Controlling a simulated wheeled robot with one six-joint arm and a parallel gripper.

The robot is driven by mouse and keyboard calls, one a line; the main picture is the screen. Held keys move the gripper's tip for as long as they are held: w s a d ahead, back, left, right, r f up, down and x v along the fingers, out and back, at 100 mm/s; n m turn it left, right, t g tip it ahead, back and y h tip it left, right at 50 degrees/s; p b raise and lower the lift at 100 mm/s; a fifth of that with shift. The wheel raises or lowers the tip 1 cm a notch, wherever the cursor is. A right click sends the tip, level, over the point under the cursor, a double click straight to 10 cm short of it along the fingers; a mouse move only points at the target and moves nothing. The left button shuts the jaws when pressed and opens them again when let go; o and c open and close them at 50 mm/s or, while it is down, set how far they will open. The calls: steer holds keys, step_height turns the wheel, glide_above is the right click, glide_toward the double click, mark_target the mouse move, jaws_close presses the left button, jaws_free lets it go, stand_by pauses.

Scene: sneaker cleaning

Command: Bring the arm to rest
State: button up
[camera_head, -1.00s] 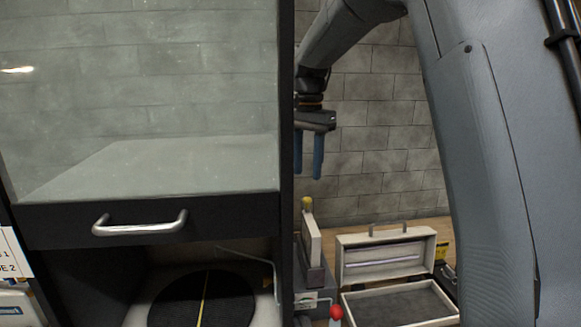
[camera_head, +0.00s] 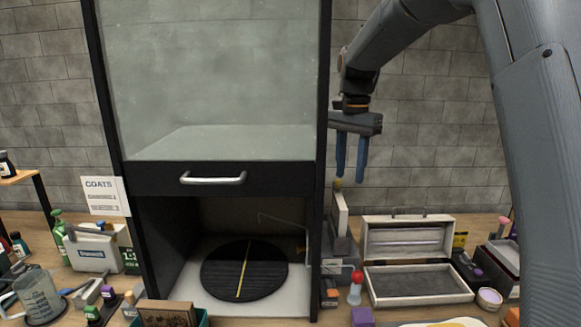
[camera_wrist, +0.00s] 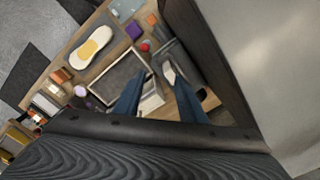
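My gripper (camera_head: 352,172) hangs fingers-down in the head view, just right of the glass-fronted cabinet (camera_head: 252,178). Its two blue fingers are apart with nothing between them. It is in the air above the bench, left of and higher than the open case (camera_head: 408,222). In the wrist view, my gripper (camera_wrist: 160,95) also shows its two fingers apart and empty, with the bench far below.
The cabinet's sash is raised above a round black turntable (camera_head: 220,272). A red-topped bottle (camera_head: 355,292) and a purple block (camera_head: 362,317) stand near the case. A beaker (camera_head: 40,292) and a white box (camera_head: 92,252) stand at left. A shoe sole (camera_wrist: 90,46) lies on the bench.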

steer(key=s+d+f+n+b, duration=0.2)
steer(key=s+f+n+b, duration=0.1)
steer(key=s+f, duration=0.9)
steer(key=s+d+f+n+t+b, duration=0.1)
steer(key=s+f+n, duration=0.5)
steer(key=s+f, duration=0.7)
steer(key=shift+s+d+f+b, duration=0.25)
steer(key=shift+d+f+b, duration=0.35)
steer(key=shift+b, duration=0.65)
